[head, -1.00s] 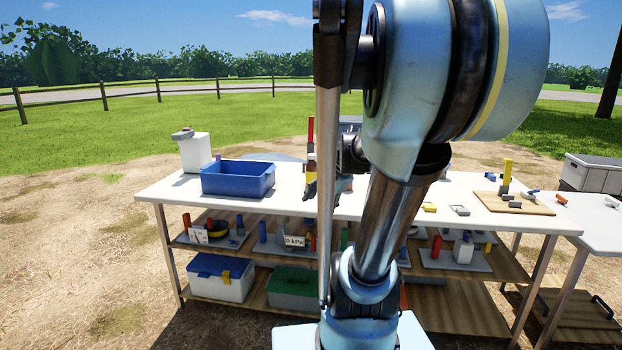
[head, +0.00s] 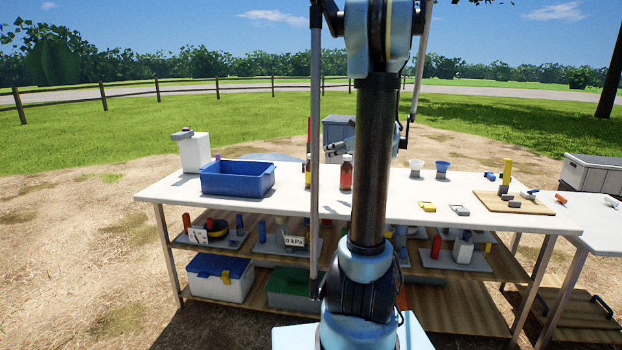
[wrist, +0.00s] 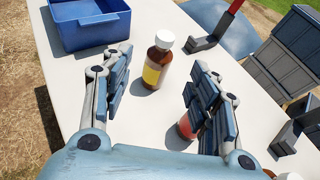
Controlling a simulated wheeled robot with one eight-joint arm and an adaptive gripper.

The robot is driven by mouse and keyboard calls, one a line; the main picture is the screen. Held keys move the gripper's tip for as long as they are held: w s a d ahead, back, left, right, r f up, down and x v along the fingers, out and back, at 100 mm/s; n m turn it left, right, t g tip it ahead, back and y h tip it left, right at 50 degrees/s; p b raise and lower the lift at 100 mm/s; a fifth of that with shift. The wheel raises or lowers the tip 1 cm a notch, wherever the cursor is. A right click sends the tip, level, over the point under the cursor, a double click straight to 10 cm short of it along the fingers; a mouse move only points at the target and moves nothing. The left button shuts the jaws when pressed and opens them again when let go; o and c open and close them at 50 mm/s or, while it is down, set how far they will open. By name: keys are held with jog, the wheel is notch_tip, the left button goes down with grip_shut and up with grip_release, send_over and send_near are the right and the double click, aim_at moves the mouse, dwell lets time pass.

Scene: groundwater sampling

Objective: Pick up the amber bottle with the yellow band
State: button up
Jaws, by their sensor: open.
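The amber bottle with the yellow band (wrist: 153,73) stands upright on the white table in the wrist view, with a white cap. In the head view a thin rod of my arm hides much of it (head: 308,172). My gripper (wrist: 161,60) is open and empty, its fingers on either side of the bottle in the wrist picture. Whether the bottle is within their reach I cannot tell. In the head view my gripper (head: 336,149) is above the tabletop, partly behind my arm. An amber bottle with a red band (head: 346,175) stands to the right; my right finger partly covers it (wrist: 185,128).
A blue bin (head: 237,178) stands to the left on the white table (head: 285,208). A red upright post on a dark foot (wrist: 212,38) stands beyond the bottles. Two small cups (head: 441,168) and a wooden board (head: 513,203) are to the right.

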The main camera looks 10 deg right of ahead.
aim_at(314, 156)
jog(key=x, duration=1.2)
jog(key=shift+w+r, duration=0.1)
jog(key=shift+r, duration=0.05)
jog(key=shift+w+d+x, duration=0.1)
jog(key=shift+d+x, duration=0.05)
jog(key=shift+x, duration=1.2)
jog(key=shift+w+d+x, duration=0.1)
jog(key=shift+d+x, duration=0.1)
jog(key=shift+x, duration=1.1)
grip_shut()
jog(key=shift+s, duration=0.1)
